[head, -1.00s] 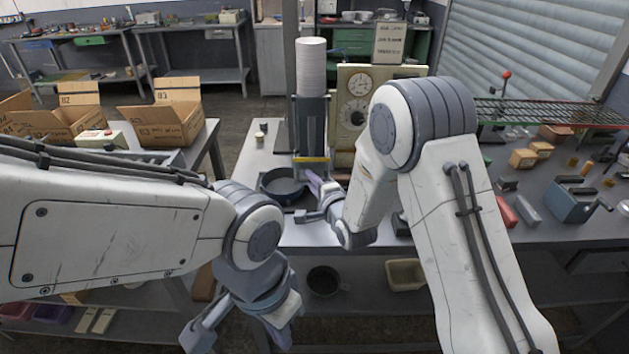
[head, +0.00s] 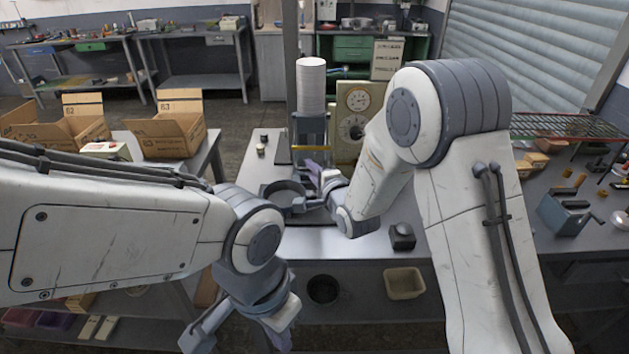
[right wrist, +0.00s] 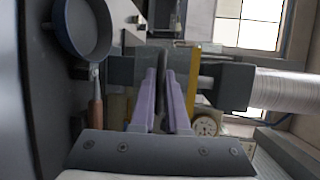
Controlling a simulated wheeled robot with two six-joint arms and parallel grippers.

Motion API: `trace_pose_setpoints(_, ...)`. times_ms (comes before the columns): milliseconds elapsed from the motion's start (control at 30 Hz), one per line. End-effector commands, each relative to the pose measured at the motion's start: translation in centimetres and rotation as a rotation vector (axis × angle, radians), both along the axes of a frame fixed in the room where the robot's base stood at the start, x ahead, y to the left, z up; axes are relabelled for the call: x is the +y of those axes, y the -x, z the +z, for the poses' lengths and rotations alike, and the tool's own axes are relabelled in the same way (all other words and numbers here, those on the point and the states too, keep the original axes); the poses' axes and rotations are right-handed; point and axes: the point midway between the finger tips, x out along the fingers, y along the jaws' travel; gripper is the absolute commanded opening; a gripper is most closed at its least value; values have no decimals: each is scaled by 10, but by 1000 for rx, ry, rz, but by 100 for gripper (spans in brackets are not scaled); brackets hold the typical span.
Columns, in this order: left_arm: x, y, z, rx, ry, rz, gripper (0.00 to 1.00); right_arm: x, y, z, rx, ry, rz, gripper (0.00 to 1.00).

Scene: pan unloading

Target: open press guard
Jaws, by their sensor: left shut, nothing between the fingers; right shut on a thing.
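The press (head: 309,120) stands on the bench with a tall pale ribbed column above it. Its guard, a clear panel with a yellow edge (head: 312,146), also shows in the right wrist view (right wrist: 192,78). My right gripper (head: 312,168) is at the front of the guard, its lilac fingers (right wrist: 162,85) shut on it; the exact grip is partly hidden. A dark round pan (head: 280,188) sits below, with its wooden handle seen in the right wrist view (right wrist: 97,110). My left gripper (head: 275,338) is shut and empty, low in front of the bench.
A panel with dials (head: 354,110) stands right of the press. A small black block (head: 402,236) is near the bench's front edge. A bin (head: 404,283) and dark pot (head: 323,290) are on the shelf below. Cardboard boxes (head: 170,130) stand at left.

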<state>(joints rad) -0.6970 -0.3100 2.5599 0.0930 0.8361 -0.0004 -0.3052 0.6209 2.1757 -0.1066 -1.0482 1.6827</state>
Motion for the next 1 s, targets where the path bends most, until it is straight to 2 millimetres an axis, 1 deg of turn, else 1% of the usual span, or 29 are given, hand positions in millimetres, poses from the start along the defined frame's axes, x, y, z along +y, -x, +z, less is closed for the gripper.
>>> trace_pose_setpoints(33,0,0,7,0,0,0,0,2,0,14,-6,-1,5,0)
trace_pose_setpoints(100,0,0,9,0,0,0,0,2,1,18,-4,0,5,0)
trace_pose_setpoints(433,0,0,8,0,0,0,0,2,1,18,-2,0,5,0)
trace_pose_setpoints(467,0,0,8,0,0,0,0,2,1,18,-2,0,5,20)
trace_pose_setpoints(500,0,0,8,0,0,0,0,2,1,18,-1,0,5,25)
trace_pose_setpoints(833,0,0,6,0,0,0,0,-1,3,17,1,0,1,25)
trace_pose_setpoints(933,0,0,2,0,0,0,0,-5,11,18,1,0,1,25)
trace_pose_setpoints(1000,0,0,-2,0,0,0,0,-9,21,19,0,0,1,25)
